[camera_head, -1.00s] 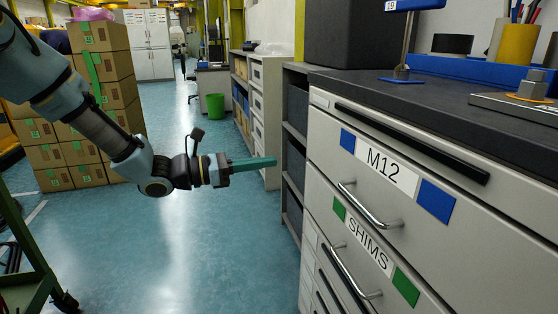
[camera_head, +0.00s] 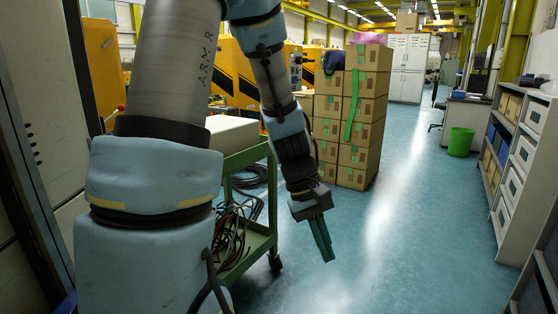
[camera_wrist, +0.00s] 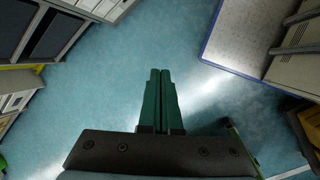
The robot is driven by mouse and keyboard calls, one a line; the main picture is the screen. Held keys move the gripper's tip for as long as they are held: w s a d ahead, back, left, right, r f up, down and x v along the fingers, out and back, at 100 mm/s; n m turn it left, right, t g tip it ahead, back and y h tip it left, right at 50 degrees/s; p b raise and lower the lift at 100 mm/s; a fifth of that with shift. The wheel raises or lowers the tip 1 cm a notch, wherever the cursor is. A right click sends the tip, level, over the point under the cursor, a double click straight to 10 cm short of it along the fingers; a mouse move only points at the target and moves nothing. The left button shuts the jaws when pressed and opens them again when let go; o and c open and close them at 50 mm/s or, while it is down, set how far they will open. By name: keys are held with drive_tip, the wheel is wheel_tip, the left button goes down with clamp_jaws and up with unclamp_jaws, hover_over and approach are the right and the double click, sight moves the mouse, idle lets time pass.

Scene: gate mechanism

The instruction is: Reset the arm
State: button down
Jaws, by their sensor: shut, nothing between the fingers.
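My gripper (camera_head: 322,240) hangs at the end of my arm, near the middle of the head view. Its green fingers point down over the bare floor. In the wrist view my gripper (camera_wrist: 160,76) shows its two fingers side by side, shut with nothing between them. My arm fills the left part of the head view, bends at the elbow and reaches downward. The gripper touches nothing that I can see.
A green cart (camera_head: 262,240) with cables stands just left of my gripper. Stacked cardboard boxes (camera_head: 362,110) stand behind it. A grey shelf unit (camera_head: 524,165) is at the right, a green bin (camera_head: 460,142) farther back. The blue floor (camera_head: 410,230) between is clear.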

drive_tip(key=w+a+r+m+t+y, duration=0.1)
drive_tip(key=a+r+m+t+y, duration=0.1)
drive_tip(key=a, duration=0.7)
drive_tip(key=w+a+r+m+t+y, duration=0.1)
drive_tip(key=w+a+r+t+y, duration=0.15)
drive_tip(key=a, duration=0.75)
wheel_tip(320, 180, up, 14)
drive_tip(key=d+p, duration=0.1)
drive_tip(key=p, duration=1.4)
drive_tip(key=shift+s+h+p, duration=0.25)
drive_tip(key=shift+h+p, duration=0.15)
drive_tip(key=shift+h, duration=0.05)
